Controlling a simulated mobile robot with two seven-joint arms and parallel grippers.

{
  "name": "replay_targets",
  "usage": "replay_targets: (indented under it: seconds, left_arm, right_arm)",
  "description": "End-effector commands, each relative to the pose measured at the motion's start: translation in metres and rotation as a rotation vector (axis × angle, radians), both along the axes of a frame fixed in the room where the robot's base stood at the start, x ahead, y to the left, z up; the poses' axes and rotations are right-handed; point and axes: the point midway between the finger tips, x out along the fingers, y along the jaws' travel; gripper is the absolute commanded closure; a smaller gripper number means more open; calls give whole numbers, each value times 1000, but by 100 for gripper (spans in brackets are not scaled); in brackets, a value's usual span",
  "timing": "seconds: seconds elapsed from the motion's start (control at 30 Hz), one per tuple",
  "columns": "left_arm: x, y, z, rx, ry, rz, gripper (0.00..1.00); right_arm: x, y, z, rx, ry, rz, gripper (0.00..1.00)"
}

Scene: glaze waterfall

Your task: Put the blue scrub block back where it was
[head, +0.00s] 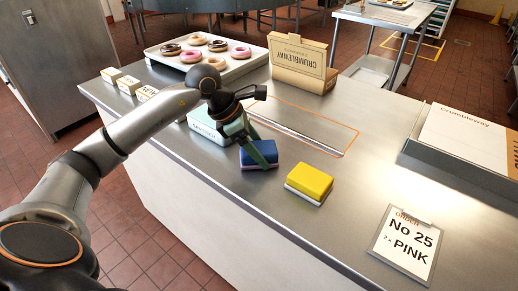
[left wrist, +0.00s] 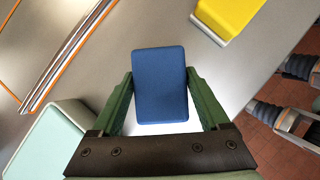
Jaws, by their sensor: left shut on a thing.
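The blue scrub block (head: 264,153) is at the steel counter, left of the yellow block (head: 310,180). My left gripper (head: 258,155) is shut on it, with one green finger showing on its near side in the head view. In the left wrist view the blue block (left wrist: 160,85) sits between the two green fingers of the left gripper (left wrist: 160,95). The yellow block shows at the top right there (left wrist: 228,15). I cannot tell whether the blue block touches the counter or hangs just above it. My right gripper is not in view.
A pale teal box (head: 205,125) stands close left of the gripper. An orange-outlined strip (head: 310,125) lies behind the blocks. A donut tray (head: 240,65), a Crumbleway box (head: 300,62), an order clipboard (head: 405,245) and a large tray (head: 440,160) surround. The counter between yellow block and clipboard is clear.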

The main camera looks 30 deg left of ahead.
Motion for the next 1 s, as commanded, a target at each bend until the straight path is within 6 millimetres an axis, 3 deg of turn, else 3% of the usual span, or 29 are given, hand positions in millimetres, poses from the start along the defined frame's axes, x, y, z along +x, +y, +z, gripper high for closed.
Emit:
replay_targets:
  seconds: [0.37,0.4,0.57,0.83,1.0]
  left_arm:
    - [0,0,-6,0,-3,0,91]
    - [0,0,-5,0,-3,0,19]
    - [0,0,-5,-1,-2,0,1]
    - [0,0,-3,0,-2,0,0]
    - [-4,7,10,2,-4,2,0]
  right_arm:
    - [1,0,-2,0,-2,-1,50]
    - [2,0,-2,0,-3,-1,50]
    - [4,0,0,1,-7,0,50]
    - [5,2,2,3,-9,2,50]
    - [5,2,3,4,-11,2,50]
